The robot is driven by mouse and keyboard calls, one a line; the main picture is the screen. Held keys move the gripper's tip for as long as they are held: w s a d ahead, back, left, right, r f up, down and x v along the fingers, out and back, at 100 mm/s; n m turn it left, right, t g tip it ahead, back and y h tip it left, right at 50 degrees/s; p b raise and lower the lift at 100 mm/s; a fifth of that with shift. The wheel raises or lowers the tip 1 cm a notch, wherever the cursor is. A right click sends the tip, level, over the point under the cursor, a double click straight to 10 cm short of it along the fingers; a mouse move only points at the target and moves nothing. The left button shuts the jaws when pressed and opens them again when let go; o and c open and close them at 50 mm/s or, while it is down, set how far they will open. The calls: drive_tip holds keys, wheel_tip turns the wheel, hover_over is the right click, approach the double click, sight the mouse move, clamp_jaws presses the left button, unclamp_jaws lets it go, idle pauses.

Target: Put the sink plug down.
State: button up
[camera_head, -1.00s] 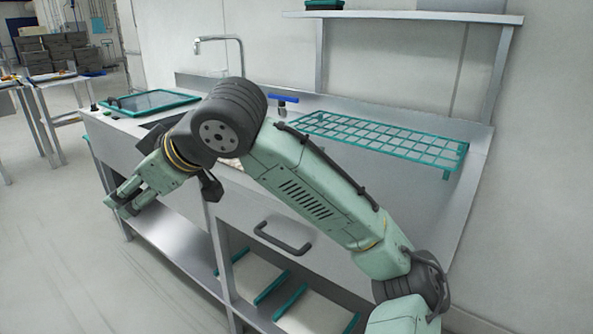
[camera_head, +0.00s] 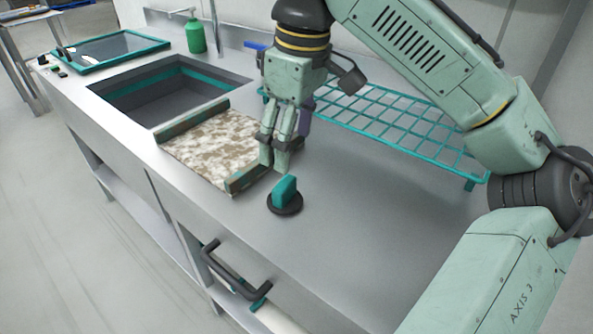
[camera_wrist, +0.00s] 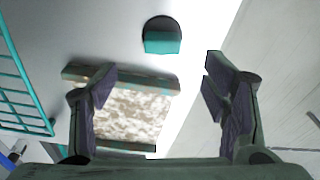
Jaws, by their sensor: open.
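The sink plug, a black disc with a teal grip (camera_head: 285,192), stands upright on the grey worktop (camera_head: 330,230), near its front edge and right of a speckled board. It also shows at the top of the wrist view (camera_wrist: 162,36). My gripper (camera_head: 273,165) points down beside the right end of the board, behind and slightly left of the plug. In the wrist view my gripper (camera_wrist: 158,78) has its fingers wide apart with nothing between them held; the plug lies beyond the fingertips, apart from them.
The speckled board (camera_head: 212,145) with dark end strips lies between plug and sink basin (camera_head: 165,92). A teal wire rack (camera_head: 385,120) stands behind. A green bottle (camera_head: 195,36) and a teal-framed panel (camera_head: 110,52) are farther left. Worktop right of the plug is clear.

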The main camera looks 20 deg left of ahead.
sight(285, 183)
drive_tip(key=shift+w+f, duration=0.1)
drive_tip(key=shift+f, duration=0.25)
drive_tip(key=f, duration=0.3)
drive_tip(key=shift+s+a+f, duration=0.2)
drive_tip(key=shift+a+f, duration=0.05)
drive_tip(key=shift+f, duration=0.05)
drive_tip(key=shift+a+f+p, duration=0.2)
drive_tip(key=shift+f+p, duration=0.2)
drive_tip(key=shift+f, duration=1.2)
drive_tip(key=shift+a+f+p, duration=0.15)
drive_tip(key=shift+f+p, duration=0.2)
drive_tip(key=shift+f, duration=1.2)
drive_tip(key=shift+c, duration=0.3)
drive_tip(key=shift+s, duration=0.1)
drive_tip(key=c, duration=1.4)
drive_tip(key=shift+o, duration=0.2)
